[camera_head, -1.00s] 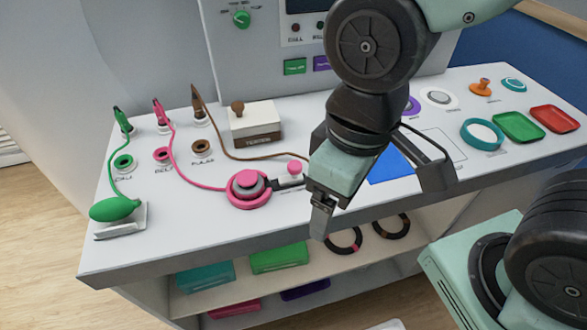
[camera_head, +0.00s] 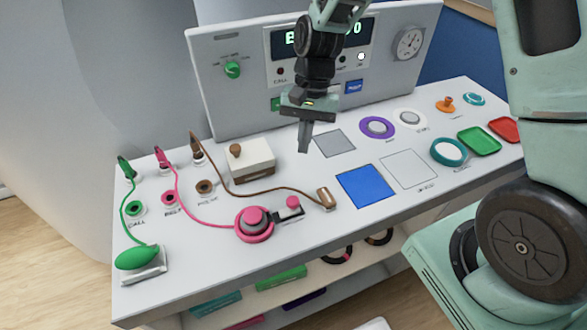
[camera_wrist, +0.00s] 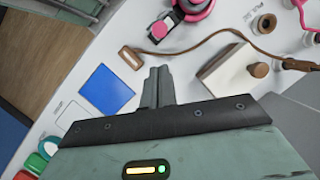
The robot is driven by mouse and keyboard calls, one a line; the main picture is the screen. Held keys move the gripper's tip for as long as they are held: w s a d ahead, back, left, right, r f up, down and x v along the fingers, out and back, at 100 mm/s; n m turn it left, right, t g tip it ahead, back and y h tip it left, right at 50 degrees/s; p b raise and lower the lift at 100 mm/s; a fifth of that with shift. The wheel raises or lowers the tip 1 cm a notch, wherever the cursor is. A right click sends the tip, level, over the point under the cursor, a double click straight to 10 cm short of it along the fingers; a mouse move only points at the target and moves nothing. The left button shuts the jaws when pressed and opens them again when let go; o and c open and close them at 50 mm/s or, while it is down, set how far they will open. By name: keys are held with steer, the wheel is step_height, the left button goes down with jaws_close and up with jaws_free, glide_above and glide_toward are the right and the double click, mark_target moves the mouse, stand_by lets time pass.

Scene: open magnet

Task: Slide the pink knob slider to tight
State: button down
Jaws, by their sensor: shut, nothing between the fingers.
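The pink knob (camera_head: 292,202) stands on a short dark slider track (camera_head: 287,214), towards the track's right end in the head view. The track joins the right side of a pink ring with a grey centre (camera_head: 254,224). The slider also shows at the top of the wrist view (camera_wrist: 160,29). Its label is too small to read. My gripper (camera_head: 304,150) is shut and empty, pointing down above the back of the table, behind and apart from the knob. Its closed fingers also show in the wrist view (camera_wrist: 157,72).
A blue square (camera_head: 365,187) is to the right. The upright panel (camera_head: 215,90) rises behind my gripper. Space in front of the slider is clear.

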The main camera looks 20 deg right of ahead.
mark_target(289, 207)
steer(key=w+d+m, duration=0.1)
steer(key=w+d+f+m, duration=0.1)
steer(key=w+d+p, duration=0.1)
steer(key=shift+d+f+m+y, duration=0.2)
steer(key=shift+f+m+y, duration=0.1)
steer(key=shift+m, duration=0.1)
steer(key=p+x, duration=0.1)
steer(key=x, duration=0.2)
steer(key=p+x, duration=0.1)
steer(key=x, duration=0.2)
steer(key=p+x, duration=0.1)
steer(key=x, duration=0.3)
steer(key=shift+s+a, duration=0.1)
steer(key=shift+s, duration=0.25)
steer(key=shift+s+a+r+p, duration=0.2)
steer(key=shift+s+a+p, duration=0.65)
steer(key=shift+a+p, duration=0.1)
steer(key=shift+s+a+f, duration=0.2)
steer(key=shift+s+a, duration=0.15)
steer(key=shift+a, duration=0.1)
